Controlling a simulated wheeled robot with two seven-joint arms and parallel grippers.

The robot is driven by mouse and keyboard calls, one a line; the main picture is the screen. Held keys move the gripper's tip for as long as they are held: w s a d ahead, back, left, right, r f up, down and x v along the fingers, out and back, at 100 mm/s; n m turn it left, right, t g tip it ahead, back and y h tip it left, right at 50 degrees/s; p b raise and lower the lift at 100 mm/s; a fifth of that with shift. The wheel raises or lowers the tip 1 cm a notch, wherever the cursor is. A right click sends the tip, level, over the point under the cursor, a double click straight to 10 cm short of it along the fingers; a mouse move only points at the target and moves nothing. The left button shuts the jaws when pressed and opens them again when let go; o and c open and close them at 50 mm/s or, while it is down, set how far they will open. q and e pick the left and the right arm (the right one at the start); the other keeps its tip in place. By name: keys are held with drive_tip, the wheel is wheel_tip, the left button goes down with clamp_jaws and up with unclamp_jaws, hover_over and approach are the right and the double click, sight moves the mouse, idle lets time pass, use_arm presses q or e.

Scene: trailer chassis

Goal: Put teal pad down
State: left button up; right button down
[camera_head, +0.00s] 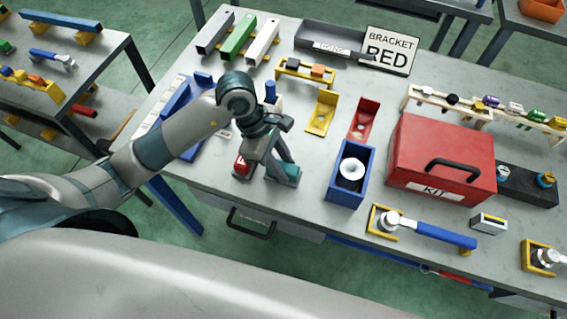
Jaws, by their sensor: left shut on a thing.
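My left arm comes in from the left, and its gripper (266,168) points down just above or at the near edge of the workbench (310,205). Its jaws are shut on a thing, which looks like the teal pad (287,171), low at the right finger. The pad's colour is close to that of my gripper, so its outline is hard to make out. I cannot tell whether it touches the bench top. A red round thing (241,165) shows by the left finger, partly hidden. My right gripper is not in view.
A blue box (348,190) with a white round part stands right of the gripper. Beyond are a red KIT case (440,150), red bracket (364,118), yellow bracket (322,112) and BRACKET RED sign (388,50). A blue-handled tool (445,236) lies at the front. Bare bench shows between gripper and box.

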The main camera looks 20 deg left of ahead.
use_arm(q)
drive_tip(key=o, duration=1.1)
drive_tip(key=shift+r, duration=0.1)
drive_tip(key=shift+a+r, duration=0.2)
drive_tip(key=shift+r, duration=0.2)
drive_tip(key=b+v, duration=0.3)
drive_tip(key=v, duration=0.6)
drive_tip(key=shift+r, duration=0.1)
drive_tip(key=shift+b+v, duration=0.45)
drive_tip(key=shift+v, duration=0.55)
drive_tip(key=shift+s, duration=0.1)
